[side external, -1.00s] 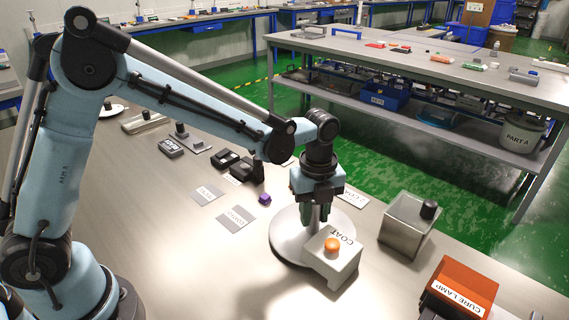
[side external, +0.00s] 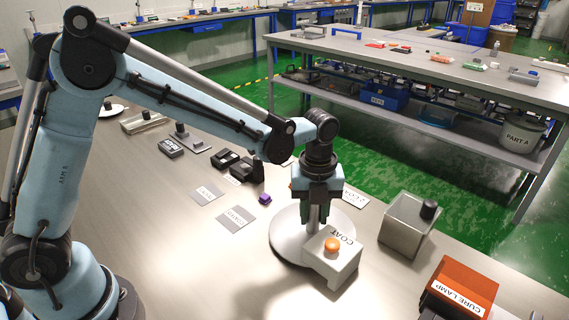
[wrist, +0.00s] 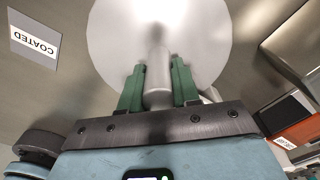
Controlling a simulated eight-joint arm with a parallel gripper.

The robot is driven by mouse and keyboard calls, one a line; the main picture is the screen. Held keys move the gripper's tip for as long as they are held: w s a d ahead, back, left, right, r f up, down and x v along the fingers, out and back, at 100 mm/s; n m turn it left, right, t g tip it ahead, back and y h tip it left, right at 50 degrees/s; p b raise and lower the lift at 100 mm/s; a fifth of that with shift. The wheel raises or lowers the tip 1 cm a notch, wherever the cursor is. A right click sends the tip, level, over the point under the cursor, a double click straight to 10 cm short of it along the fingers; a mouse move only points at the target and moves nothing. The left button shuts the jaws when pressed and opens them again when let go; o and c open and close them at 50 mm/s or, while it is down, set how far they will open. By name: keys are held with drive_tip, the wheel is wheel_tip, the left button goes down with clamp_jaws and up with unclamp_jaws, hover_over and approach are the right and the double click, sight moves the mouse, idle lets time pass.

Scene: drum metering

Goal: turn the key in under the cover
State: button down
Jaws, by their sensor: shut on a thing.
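My gripper (wrist: 158,88) points down over a round pale disc (wrist: 105,35), which lies near the bench's front right in the side view (side external: 283,241). Its two green fingers are shut on a smooth grey post (wrist: 158,70), one on each side. The post stands upright at the disc's middle and shows partly between the fingers in the side view (side external: 314,214). I cannot make out a key or a cover by name. The post's top is hidden by my gripper.
A white COAT box (side external: 333,268) with an orange button stands close beside the disc. A metal open-topped box (side external: 402,236) and an orange CURE LAMP unit (side external: 462,285) are to the right. A grey COATED plate (wrist: 35,38) lies left in the wrist view.

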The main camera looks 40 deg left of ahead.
drive_tip(key=shift+d, duration=0.1)
drive_tip(key=c, duration=1.1)
unclamp_jaws()
wheel_tip(320, 180, up, 12)
drive_tip(key=shift+r, duration=0.1)
drive_tip(key=s+a+f+n+t, duration=0.1)
drive_tip(key=s+a+n+t, duration=0.2)
drive_tip(key=n, duration=1)
drive_tip(key=s+a+f+n+t, duration=0.1)
drive_tip(key=s+a+n+t, duration=0.3)
drive_tip(key=s+a+n, duration=0.5)
drive_tip(key=s+n, duration=0.1)
drive_tip(key=n, duration=0.4)
drive_tip(key=shift+f, duration=0.2)
